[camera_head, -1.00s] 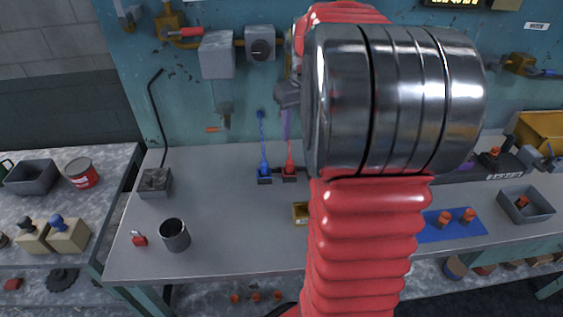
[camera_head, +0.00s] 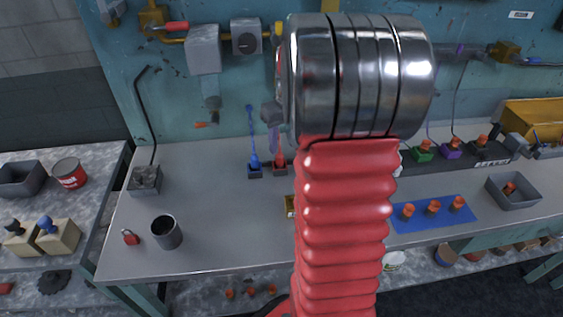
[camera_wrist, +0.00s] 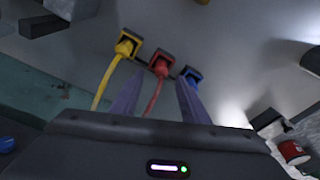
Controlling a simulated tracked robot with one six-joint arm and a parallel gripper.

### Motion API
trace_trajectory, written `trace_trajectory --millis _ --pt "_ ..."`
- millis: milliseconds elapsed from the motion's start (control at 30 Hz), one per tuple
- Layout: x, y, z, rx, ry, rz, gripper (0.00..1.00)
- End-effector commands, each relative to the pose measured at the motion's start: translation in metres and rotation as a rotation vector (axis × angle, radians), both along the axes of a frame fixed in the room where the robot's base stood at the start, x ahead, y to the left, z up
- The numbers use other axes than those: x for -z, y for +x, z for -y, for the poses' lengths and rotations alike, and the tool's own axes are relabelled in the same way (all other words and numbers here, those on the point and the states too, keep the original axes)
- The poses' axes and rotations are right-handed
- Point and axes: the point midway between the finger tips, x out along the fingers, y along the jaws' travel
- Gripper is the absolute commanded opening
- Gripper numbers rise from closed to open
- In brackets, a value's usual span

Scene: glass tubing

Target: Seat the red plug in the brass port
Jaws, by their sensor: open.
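The red plug (camera_head: 280,167) stands in a dark holder on the bench, right of the blue plug (camera_head: 254,164). In the wrist view the red plug (camera_wrist: 160,68), with its red cable, sits between the yellow plug (camera_wrist: 125,47) and the blue plug (camera_wrist: 192,75). My gripper (camera_wrist: 159,80) is open, its two purple fingers on either side of the red cable and pointing at the plug. I cannot tell whether they touch it. In the head view my arm partly hides my gripper (camera_head: 273,146). A small brass-coloured block (camera_head: 290,206), perhaps the brass port, is mostly hidden behind my arm.
A dark mug (camera_head: 167,233) and a red padlock (camera_head: 130,237) are at the front left of the bench. A blue mat (camera_head: 428,222) with orange-topped pieces and a grey tray (camera_head: 513,198) lie right. Bare bench lies in front of the plugs.

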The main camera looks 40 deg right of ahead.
Motion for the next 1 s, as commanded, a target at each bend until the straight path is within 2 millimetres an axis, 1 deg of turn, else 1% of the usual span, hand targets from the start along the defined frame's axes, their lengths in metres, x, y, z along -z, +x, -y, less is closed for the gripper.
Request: trace_trajectory --millis 100,467,567,800,900,1000 --pt "0.006 0.001 0.0 0.0 0.0 0.001 0.41" --pt "0.008 0.002 0.0 0.0 0.0 0.0 0.41" --pt "0.016 0.004 0.0 0.0 0.0 -0.001 0.41" --pt "0.048 0.011 0.0 0.0 0.001 -0.002 0.41" --pt "0.055 0.012 0.0 0.0 0.0 0.0 0.41" --pt "0.057 0.013 0.0 0.001 -0.001 0.001 0.41"
